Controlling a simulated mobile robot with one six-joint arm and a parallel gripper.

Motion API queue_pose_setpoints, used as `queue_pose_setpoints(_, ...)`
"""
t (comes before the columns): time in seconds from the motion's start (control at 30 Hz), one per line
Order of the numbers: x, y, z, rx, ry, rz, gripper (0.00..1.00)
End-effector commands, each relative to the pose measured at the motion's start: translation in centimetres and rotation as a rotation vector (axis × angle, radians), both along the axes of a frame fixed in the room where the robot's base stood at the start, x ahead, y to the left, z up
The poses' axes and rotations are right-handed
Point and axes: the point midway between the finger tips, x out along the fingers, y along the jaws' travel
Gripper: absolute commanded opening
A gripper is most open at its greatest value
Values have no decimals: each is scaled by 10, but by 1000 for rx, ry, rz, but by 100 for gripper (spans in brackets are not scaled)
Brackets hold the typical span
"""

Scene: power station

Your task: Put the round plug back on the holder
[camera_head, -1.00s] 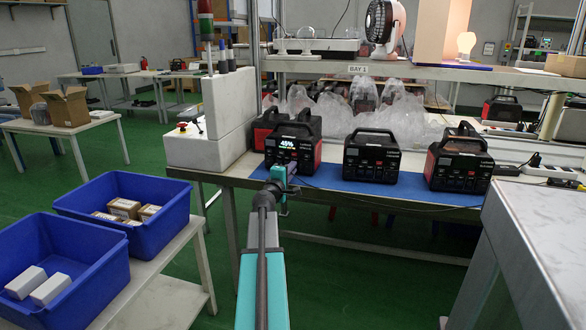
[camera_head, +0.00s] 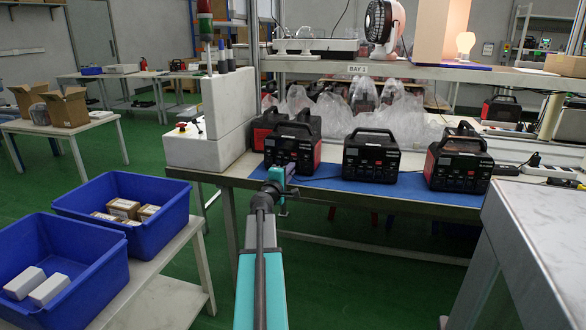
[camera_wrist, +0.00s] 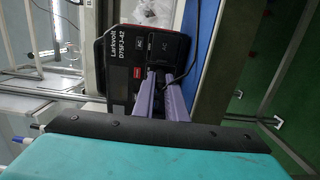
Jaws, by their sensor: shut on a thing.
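My gripper (camera_head: 285,173) is at the front of the left power station (camera_head: 288,150), which stands on the blue mat. In the wrist view its two purple fingers (camera_wrist: 163,76) reach to the station's socket panel (camera_wrist: 165,50). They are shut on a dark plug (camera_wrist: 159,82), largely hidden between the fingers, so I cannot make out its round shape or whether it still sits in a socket. A black cable (camera_wrist: 205,62) runs beside the fingers. I cannot clearly make out the plug holder.
Two more power stations stand to the right, a middle one (camera_head: 371,155) and a right one (camera_head: 459,158). A white box (camera_head: 207,150) with a red button stands left. Blue bins (camera_head: 135,215) are at the lower left. A grey worktop (camera_head: 545,235) is close on the right.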

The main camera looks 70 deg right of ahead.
Motion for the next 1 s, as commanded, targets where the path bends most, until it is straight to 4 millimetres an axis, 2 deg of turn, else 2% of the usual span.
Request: queue_pose_setpoints(1.0, 0, 27, 0, 0, 0, 0, 0)
